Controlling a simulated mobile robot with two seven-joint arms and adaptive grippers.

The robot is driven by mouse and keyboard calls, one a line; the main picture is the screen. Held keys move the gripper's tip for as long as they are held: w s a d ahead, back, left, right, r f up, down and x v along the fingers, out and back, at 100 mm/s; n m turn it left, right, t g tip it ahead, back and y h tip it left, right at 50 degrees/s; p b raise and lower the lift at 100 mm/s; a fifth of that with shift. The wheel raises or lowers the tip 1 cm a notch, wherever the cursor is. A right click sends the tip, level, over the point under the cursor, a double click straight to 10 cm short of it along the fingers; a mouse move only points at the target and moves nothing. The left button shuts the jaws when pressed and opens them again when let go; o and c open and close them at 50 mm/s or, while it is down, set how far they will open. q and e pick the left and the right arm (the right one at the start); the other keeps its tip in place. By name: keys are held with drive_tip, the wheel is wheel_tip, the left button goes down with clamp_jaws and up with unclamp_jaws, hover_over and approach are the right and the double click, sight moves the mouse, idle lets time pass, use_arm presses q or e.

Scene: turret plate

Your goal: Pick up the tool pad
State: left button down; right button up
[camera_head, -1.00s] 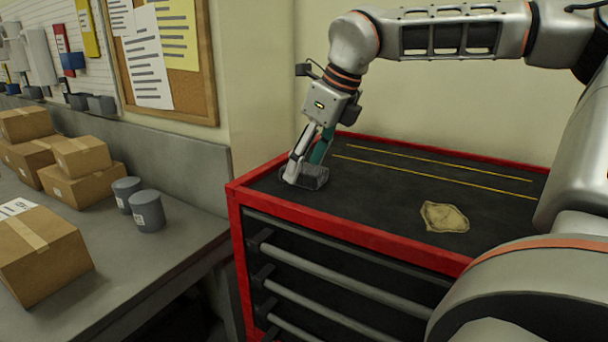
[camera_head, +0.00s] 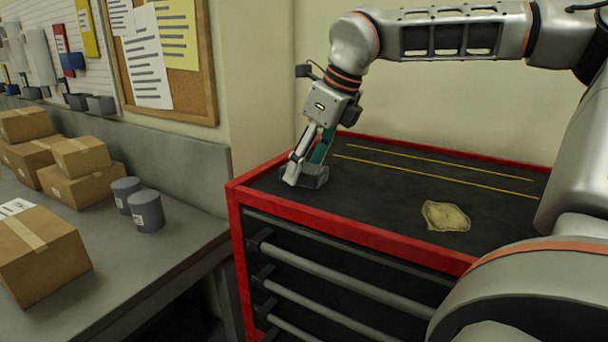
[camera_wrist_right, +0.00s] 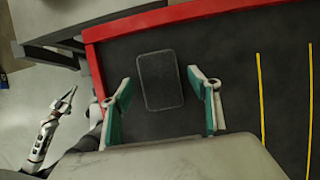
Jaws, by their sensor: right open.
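The tool pad is a dark grey, rounded rectangular block (camera_head: 316,178) near the left end of the black cabinet top. In the right wrist view the pad (camera_wrist_right: 161,80) lies flat, with its long side running up the picture. My right gripper (camera_head: 304,172) points down at the pad. In the right wrist view its teal-lined fingers (camera_wrist_right: 160,78) are spread wide, one to each side of the pad, with visible gaps. It holds nothing. My left gripper (camera_wrist_right: 69,98) shows small at the left of the right wrist view, away from the cabinet; its jaw state is unclear.
The cabinet has a raised red rim (camera_head: 345,232) and two yellow lines on top. A crumpled tan cloth (camera_head: 445,216) lies right of the pad. A grey bench (camera_head: 150,270) at the left carries cardboard boxes (camera_head: 40,255) and two grey cups (camera_head: 146,210).

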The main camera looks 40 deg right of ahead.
sight(307, 167)
drive_tip(key=shift+c, duration=0.3)
drive_tip(key=c, duration=1)
drive_tip(key=shift+c, duration=0.2)
drive_tip(key=shift+r, duration=0.1)
drive_tip(key=shift+r+p, duration=0.2)
drive_tip(key=shift+p, duration=0.15)
wheel_tip(307, 167, up, 20)
drive_tip(key=p, duration=0.2)
drive_tip(key=shift+o, duration=0.2)
